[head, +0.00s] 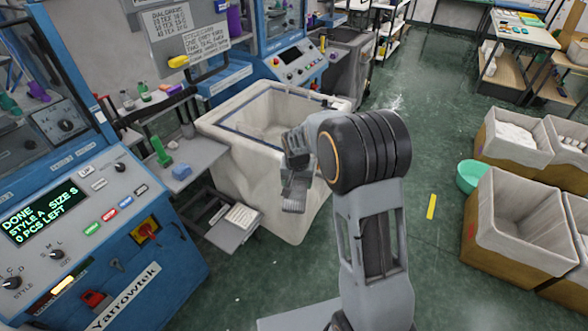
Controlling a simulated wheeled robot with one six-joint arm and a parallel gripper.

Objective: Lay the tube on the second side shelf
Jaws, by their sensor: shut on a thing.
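My gripper (295,165) is at the end of my arm, in front of the near side of a big pale bin. A grey, ribbed piece (294,200) hangs at its jaws and looks like the tube; its upper end is hidden. The gripper is shut on it, in the air. To its left, beside the blue machine, are side shelves at different heights. A grey shelf (203,150) holds a green cone and a blue piece. A lower shelf (226,240) bears a pale flat item. I cannot tell which counts as second.
The pale bin (240,150) stands behind my gripper. A blue machine with a panel (120,205) reading DONE fills the left. Bottles stand on a narrow higher shelf (150,108). Bins (510,235) and a green tub (469,177) are at right. The middle floor is mostly clear.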

